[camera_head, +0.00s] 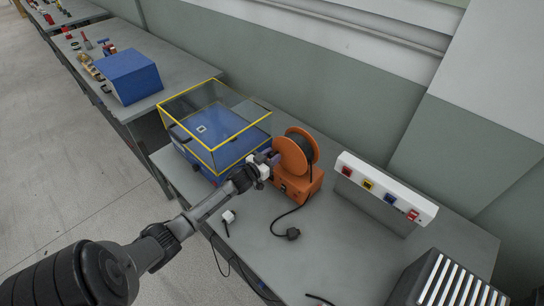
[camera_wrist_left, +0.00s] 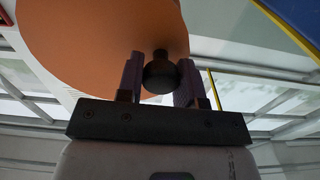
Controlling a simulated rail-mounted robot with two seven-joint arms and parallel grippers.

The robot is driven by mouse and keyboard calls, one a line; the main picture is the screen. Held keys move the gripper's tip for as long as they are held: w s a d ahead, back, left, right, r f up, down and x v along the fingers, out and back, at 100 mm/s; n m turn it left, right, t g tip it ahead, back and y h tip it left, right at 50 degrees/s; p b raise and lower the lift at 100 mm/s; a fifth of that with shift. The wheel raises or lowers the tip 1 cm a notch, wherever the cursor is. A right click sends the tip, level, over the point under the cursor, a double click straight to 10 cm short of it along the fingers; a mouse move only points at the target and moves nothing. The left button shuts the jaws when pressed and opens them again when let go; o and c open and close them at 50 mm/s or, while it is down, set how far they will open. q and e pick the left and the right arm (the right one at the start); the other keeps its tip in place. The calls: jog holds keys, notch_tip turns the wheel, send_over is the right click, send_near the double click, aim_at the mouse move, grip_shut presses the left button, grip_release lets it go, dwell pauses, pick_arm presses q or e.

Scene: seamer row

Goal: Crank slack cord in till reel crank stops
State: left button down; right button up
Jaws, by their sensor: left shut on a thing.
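The orange cord reel (camera_head: 294,155) stands on its orange base (camera_head: 298,183) on the grey bench, with black cord (camera_head: 309,147) wound on it. Its dark round crank knob (camera_wrist_left: 160,75) sits between the two fingers of my left gripper (camera_wrist_left: 159,85) in the left wrist view, in front of the orange reel disc (camera_wrist_left: 95,40). In the head view my left gripper (camera_head: 271,157) is at the reel's left face and hides the knob. The gripper is shut on the crank knob. Loose black cord (camera_head: 279,222) curves from the base to a black plug (camera_head: 292,233) on the bench. My right gripper is not in view.
A clear box with yellow edges and a blue base (camera_head: 215,155) stands close left of the reel. A white panel with coloured switches (camera_head: 385,194) stands to the right, and a slatted dark unit (camera_head: 447,285) at the front right.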

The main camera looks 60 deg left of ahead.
aim_at(278, 146)
pick_arm(q)
notch_tip(278, 146, up, 2)
jog(key=m+p, duration=0.1)
jog(key=m, duration=0.3)
jog(key=shift+p, duration=0.4)
jog(key=shift+d+r+m+p, duration=0.1)
jog(key=shift+r+m+p, duration=0.3)
jog(key=shift+m, duration=0.6)
jog(key=shift+r+m, duration=0.15)
jog(key=shift+m, duration=0.15)
jog(key=c, duration=0.8)
grip_release()
